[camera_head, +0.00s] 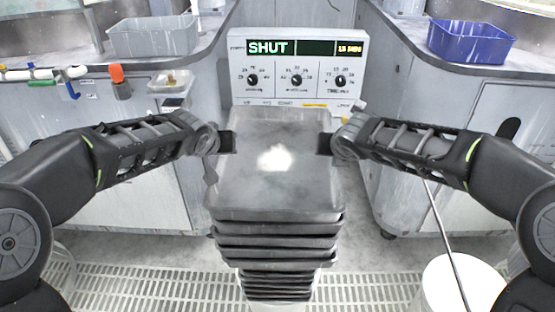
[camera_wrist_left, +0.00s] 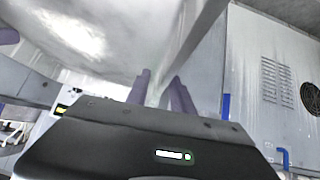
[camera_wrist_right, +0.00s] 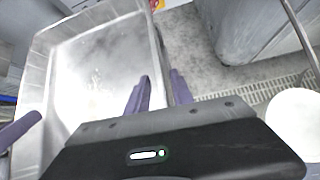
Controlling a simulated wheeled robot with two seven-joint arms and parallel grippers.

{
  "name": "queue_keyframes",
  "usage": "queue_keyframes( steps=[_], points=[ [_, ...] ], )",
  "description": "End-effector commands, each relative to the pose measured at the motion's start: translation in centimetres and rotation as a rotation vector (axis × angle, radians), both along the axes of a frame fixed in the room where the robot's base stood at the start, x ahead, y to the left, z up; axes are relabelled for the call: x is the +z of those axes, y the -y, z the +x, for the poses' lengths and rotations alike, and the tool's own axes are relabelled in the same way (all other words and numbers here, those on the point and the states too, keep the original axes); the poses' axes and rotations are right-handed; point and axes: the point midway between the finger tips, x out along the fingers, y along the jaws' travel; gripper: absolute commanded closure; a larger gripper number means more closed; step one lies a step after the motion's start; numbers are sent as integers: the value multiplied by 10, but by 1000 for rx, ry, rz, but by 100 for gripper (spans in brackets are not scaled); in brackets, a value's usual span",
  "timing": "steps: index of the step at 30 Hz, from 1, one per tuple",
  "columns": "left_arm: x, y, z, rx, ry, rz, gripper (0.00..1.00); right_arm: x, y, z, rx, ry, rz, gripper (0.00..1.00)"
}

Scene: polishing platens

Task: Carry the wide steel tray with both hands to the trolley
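The wide steel tray (camera_head: 275,190) is in the middle of the head view, roughly level, with a bright reflection inside. My left gripper (camera_head: 228,142) is at its left side and my right gripper (camera_head: 323,143) at its right side. In the left wrist view a tray wall (camera_wrist_left: 195,40) passes between the fingers (camera_wrist_left: 162,95). In the right wrist view the tray rim (camera_wrist_right: 155,45) runs between the fingers (camera_wrist_right: 160,92). Both grippers look shut on it. Dark stepped layers show below its near edge; I cannot tell whether it touches them. I cannot identify the trolley.
A control panel (camera_head: 300,52) reading SHUT stands behind the tray. Counters on both sides hold a grey bin (camera_head: 150,37) and a blue bin (camera_head: 470,42). A small clear dish (camera_head: 170,82) is at left. A white bucket (camera_head: 450,280) with a rod stands front right. Grating (camera_head: 375,290) covers the near floor.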

Motion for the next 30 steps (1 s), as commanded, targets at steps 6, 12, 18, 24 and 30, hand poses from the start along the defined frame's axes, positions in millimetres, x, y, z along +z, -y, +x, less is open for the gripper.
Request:
queue_keyframes(
  steps=[6, 12, 18, 24, 30],
  points=[
    [0, 0, 0, 0, 0, 0, 82, 0, 0, 0, 0, 0, 0, 82],
    [0, 0, 0, 0, 0, 0, 98, 0, 0, 0, 0, -1, 0, 98],
    [0, 0, 0, 0, 0, 0, 100, 0, 0, 0, 0, -1, 0, 100],
    [0, 0, 0, 0, 0, 0, 100, 0, 0, 0, 0, -1, 0, 100],
    [0, 0, 0, 0, 0, 0, 100, 0, 0, 0, 0, -1, 0, 100]
  ],
)
